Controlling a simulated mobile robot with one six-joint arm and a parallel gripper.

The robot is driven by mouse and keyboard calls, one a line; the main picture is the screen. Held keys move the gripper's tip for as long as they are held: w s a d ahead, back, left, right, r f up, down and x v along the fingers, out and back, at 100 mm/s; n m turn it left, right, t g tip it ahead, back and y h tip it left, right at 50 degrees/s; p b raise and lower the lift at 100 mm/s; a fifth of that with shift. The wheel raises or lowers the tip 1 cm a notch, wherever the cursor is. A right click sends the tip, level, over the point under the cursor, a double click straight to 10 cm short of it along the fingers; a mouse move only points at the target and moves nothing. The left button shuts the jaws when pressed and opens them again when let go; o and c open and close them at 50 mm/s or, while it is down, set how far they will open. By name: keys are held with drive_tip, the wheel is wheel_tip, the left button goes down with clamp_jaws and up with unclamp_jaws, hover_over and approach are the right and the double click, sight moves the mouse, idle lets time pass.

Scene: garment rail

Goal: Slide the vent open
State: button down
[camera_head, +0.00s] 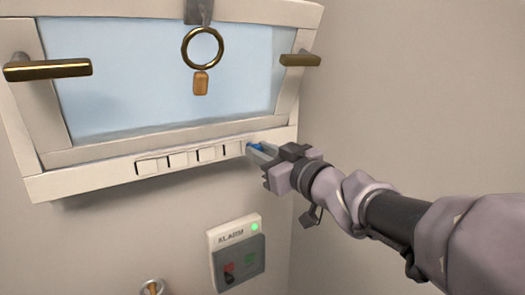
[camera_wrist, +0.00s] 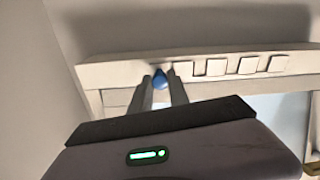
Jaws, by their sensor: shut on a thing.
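The vent is a row of pale rectangular slats (camera_head: 179,159) with dark slots between them, set in the lower frame of a window. The same slats show in the wrist view (camera_wrist: 232,67). A small blue knob (camera_head: 255,147) sits at the right end of the row. My gripper (camera_head: 256,150) is at that end, its fingers shut on the blue knob. In the wrist view the blue knob (camera_wrist: 160,80) shows between my two fingertips, which partly hide it.
The window (camera_head: 130,75) has a brass handle on the left (camera_head: 48,69) and another on the right (camera_head: 300,60). A brass ring with a tag (camera_head: 202,48) hangs at its top middle. An alarm box (camera_head: 236,250) with a green light is on the wall below.

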drive_tip(key=shift+w+d, duration=0.55)
drive_tip(key=shift+d, duration=0.3)
drive_tip(key=c, duration=1.4)
unclamp_jaws()
drive_tip(key=shift+w+d, duration=0.1)
drive_tip(key=shift+d, duration=0.05)
drive_tip(key=shift+c, duration=0.2)
drive_tip(key=shift+o, duration=0.9)
drive_tip(key=shift+w+d, duration=0.2)
drive_tip(key=shift+d, duration=0.1)
drive_tip(key=b+v, duration=0.2)
drive_tip(key=v, duration=1.5)
drive_tip(key=shift+s, duration=0.35)
drive_tip(key=shift+a, duration=0.1)
